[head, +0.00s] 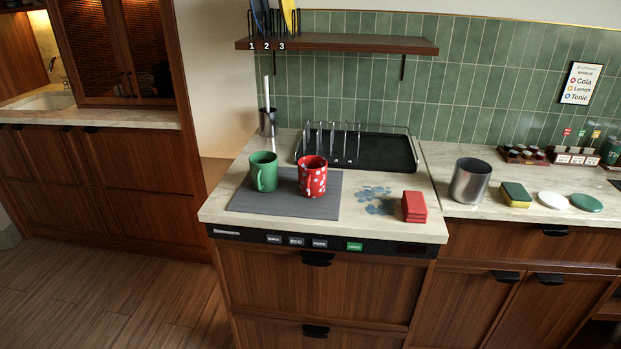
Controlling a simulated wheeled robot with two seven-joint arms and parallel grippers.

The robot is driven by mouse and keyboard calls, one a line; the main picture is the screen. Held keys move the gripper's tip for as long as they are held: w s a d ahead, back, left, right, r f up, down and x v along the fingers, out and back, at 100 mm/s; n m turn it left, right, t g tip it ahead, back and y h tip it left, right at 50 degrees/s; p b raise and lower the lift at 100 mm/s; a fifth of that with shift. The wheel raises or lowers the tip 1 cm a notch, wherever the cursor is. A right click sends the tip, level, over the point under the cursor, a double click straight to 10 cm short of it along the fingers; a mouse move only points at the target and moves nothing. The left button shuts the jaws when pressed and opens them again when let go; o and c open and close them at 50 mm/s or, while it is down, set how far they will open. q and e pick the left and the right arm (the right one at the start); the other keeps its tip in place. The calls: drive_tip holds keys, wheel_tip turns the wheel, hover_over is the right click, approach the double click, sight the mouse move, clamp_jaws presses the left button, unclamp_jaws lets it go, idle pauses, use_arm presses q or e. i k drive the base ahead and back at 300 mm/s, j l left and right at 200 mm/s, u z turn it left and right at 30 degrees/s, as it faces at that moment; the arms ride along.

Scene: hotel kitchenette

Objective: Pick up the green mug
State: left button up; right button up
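The green mug (264,172) stands upright on a grey ribbed mat (260,205) on the counter, with its handle toward the front. Neither of my grippers shows in the head view.
A black dish rack (385,152) stands behind the mugs. A metal cup (471,181) and a sponge (515,194) are further right. A shelf (340,46) hangs above.

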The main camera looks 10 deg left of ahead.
sight(263, 175)
drive_tip(key=i+l+u, duration=0.3)
drive_tip(key=i+l, duration=0.15)
drive_tip(key=l, duration=0.25)
drive_tip(key=i+l+u, duration=0.15)
drive_tip(key=l, duration=0.2)
drive_tip(key=i+l+u, duration=0.2)
drive_tip(key=l, duration=0.25)
